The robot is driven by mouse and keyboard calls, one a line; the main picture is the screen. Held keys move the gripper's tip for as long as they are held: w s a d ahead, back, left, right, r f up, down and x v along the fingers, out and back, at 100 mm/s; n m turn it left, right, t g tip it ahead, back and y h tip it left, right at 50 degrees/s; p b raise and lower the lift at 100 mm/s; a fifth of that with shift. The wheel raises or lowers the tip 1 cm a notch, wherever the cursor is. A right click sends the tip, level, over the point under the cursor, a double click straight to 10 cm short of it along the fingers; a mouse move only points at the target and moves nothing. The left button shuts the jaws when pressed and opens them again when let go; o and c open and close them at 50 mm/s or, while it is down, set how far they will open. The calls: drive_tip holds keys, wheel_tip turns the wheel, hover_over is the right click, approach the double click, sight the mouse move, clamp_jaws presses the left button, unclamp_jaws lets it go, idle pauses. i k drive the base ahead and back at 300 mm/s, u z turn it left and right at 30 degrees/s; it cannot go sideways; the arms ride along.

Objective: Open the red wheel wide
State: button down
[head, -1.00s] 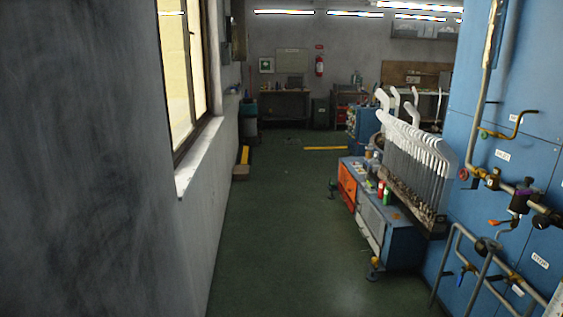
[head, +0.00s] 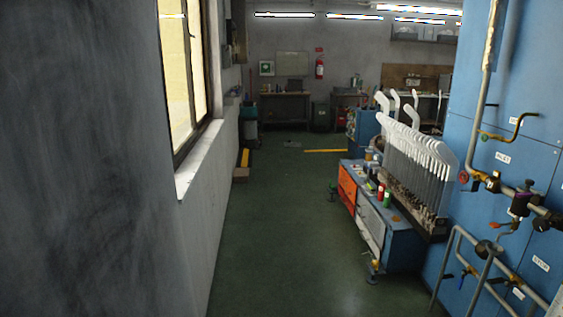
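A small red wheel (head: 464,176) shows at the right, at the left end of a brass fitting on the pipework in front of the blue panels (head: 540,185). It is small in the picture, and how far it is turned cannot be told. A separate orange-red handle (head: 507,226) sits lower on the same pipework. My gripper is not in view.
A blue bench (head: 405,245) with orange drawers and a rack of white sock boards (head: 415,150) stands left of the pipework. Grey rails (head: 484,268) stand before the panels. The green floor (head: 275,250) is clear between bench and left wall (head: 90,160).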

sight(466, 177)
drive_tip(key=z, duration=0.1)
drive_tip(key=i, duration=2)
drive_tip(key=u, duration=0.25)
